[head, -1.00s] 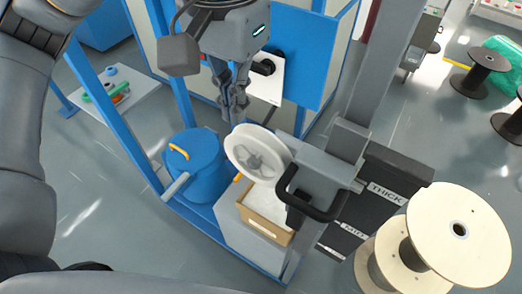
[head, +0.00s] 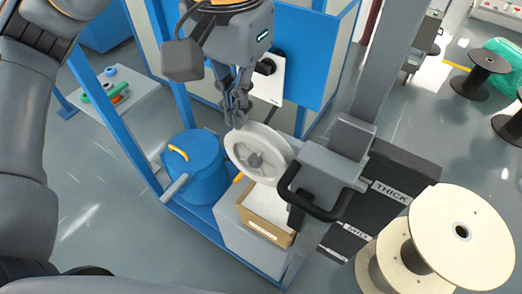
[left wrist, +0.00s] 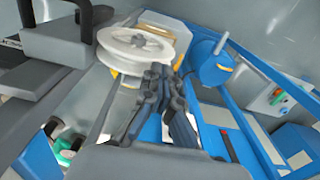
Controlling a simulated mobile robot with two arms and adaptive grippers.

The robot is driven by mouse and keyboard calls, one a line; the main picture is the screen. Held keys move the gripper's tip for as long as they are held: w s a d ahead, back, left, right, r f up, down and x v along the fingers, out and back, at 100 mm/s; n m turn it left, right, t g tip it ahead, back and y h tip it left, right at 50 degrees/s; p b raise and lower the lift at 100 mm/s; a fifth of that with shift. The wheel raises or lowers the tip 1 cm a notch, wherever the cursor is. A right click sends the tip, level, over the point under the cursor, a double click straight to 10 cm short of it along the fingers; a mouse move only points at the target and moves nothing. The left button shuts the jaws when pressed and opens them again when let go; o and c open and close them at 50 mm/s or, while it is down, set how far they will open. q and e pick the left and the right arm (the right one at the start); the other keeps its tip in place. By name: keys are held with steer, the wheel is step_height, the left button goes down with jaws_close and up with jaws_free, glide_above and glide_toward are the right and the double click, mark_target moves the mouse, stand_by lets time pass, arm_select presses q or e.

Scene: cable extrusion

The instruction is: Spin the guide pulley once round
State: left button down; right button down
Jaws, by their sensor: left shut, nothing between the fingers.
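The guide pulley (head: 258,153) is a white flanged wheel with a grey hub, mounted on a grey bracket with a black handle (head: 312,193). In the left wrist view the pulley (left wrist: 137,48) shows above and left of the fingers. My left gripper (head: 239,124) points down at the pulley's upper left rim, its fingers together and empty. In the left wrist view the fingertips (left wrist: 163,72) are close to the pulley's rim; I cannot tell whether they touch it. My right gripper is not in view.
A blue drum (head: 195,170) with a yellow handle stands left of the pulley. A cardboard box (head: 266,215) sits below it. Wooden spools (head: 458,238) stand at lower right. A grey upright post (head: 376,70) rises behind the bracket.

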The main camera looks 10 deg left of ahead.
arm_select(q)
steer(key=w+a+f+b, duration=0.2)
steer(key=a+f+b, duration=0.3)
steer(key=f, duration=0.2)
stand_by(0.6)
steer(key=shift+s, duration=0.15)
stand_by(0.3)
step_height(320, 180, up, 8)
steer(key=p, duration=0.7)
steer(key=shift+r, duration=0.15)
